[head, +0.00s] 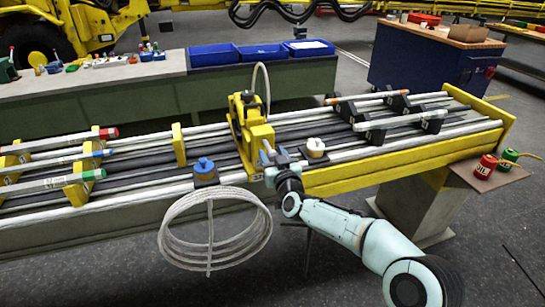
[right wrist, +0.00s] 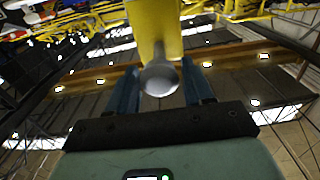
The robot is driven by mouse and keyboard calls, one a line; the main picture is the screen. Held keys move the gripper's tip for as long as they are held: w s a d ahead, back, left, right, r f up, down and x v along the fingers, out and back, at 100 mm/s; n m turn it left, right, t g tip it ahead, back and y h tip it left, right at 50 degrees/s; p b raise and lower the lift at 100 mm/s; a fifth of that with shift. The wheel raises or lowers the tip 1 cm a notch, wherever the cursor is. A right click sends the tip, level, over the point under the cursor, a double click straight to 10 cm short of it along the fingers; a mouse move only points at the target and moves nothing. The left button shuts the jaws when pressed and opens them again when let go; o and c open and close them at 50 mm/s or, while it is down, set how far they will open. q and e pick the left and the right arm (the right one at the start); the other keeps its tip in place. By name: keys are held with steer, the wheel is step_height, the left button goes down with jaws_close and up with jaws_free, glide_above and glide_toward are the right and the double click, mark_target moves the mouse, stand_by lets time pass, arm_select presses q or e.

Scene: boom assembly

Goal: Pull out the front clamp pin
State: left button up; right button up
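The yellow clamp (head: 252,128) stands upright on the long boom bed, near the middle of the head view. In the right wrist view, the round grey end of the front clamp pin (right wrist: 160,78) sits in front of a yellow clamp part (right wrist: 155,28). My right gripper (head: 268,154) is at the clamp's front side. Its two blue fingers (right wrist: 160,88) stand on either side of the pin end, with a narrow gap visible on each side. My left gripper is not in view.
A blue-topped fitting (head: 204,168) and a coiled pale hose (head: 213,232) are left of my right gripper. A white-topped fitting (head: 315,148) is close on its right. Red (head: 485,168) and green (head: 509,158) cans stand on a side plate at the right.

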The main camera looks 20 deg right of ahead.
steer(key=shift+o, duration=0.5)
steer(key=s+b, duration=0.2)
steer(key=s, duration=1.1)
steer(key=shift+s+d, duration=0.2)
steer(key=shift+s, duration=0.05)
